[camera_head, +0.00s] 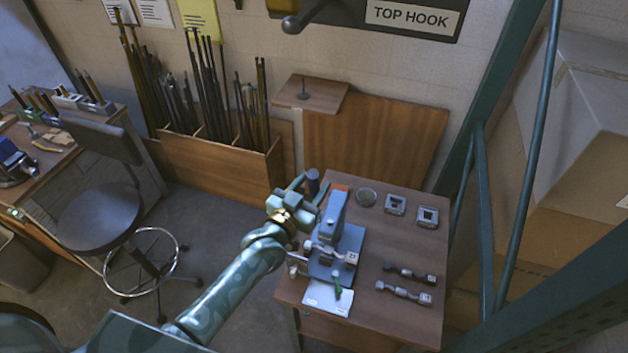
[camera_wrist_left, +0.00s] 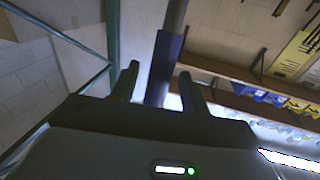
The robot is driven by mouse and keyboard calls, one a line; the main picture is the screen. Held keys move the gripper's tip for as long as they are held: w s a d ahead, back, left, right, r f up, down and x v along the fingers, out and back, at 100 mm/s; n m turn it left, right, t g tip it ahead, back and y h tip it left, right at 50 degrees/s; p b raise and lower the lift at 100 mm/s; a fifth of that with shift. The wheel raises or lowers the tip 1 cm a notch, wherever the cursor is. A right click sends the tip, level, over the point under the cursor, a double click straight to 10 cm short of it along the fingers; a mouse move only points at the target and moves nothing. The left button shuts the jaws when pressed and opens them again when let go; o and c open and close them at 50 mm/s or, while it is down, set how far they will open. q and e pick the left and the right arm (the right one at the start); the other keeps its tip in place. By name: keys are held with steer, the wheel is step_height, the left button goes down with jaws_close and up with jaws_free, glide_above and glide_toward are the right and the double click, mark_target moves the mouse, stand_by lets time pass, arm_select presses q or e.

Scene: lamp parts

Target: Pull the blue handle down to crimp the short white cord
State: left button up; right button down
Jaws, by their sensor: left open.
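A blue crimping press (camera_head: 333,217) stands on the small wooden table. Its blue handle (camera_head: 313,181) rises at the press's upper left, and it shows in the wrist view as a blue grip (camera_wrist_left: 164,68) on a grey rod. My left gripper (camera_head: 309,186) is at the handle; in the wrist view its open fingers (camera_wrist_left: 160,84) stand on either side of the grip. I cannot tell whether they touch it. A short white cord (camera_head: 330,251) with a tag lies across the press's lower part. My right gripper is not in view.
On the table (camera_head: 386,249) are a round glass dish (camera_head: 366,197), two square parts (camera_head: 411,210), a dark cord (camera_head: 410,273), a pale cord (camera_head: 404,293) and a white sheet (camera_head: 327,300) with a green item. Green metal posts stand at the right.

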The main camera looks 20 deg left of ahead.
arm_select(q)
steer(key=shift+w+d, duration=0.2)
steer(key=shift+w, duration=0.5)
steer(key=c, duration=0.9)
jaws_close()
